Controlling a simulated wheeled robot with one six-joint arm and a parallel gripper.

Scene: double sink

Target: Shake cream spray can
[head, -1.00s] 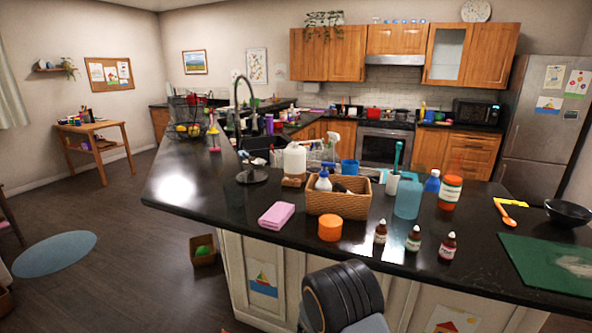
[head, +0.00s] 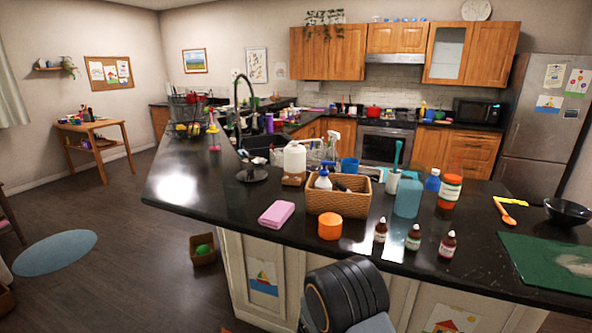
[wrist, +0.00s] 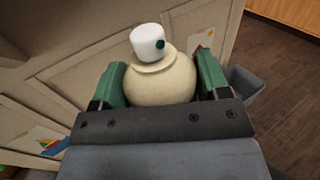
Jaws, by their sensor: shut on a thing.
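The cream spray can (wrist: 165,84) has a rounded cream-coloured body and a white cap (wrist: 147,42) with a small dark green spot on its side. It fills the middle of the wrist view. My gripper (wrist: 160,74) is shut on it, with one green finger on each side of the body. The can's lower part is hidden behind the dark gripper base. The can and my gripper do not show in the head view.
Pale cabinet fronts (wrist: 60,75) lie behind the can. A grey bin (wrist: 243,84) stands at its right. In the head view the black counter (head: 180,190) holds a wicker basket (head: 335,204), an orange container (head: 330,228) and small brown bottles (head: 414,238). Open floor lies at left.

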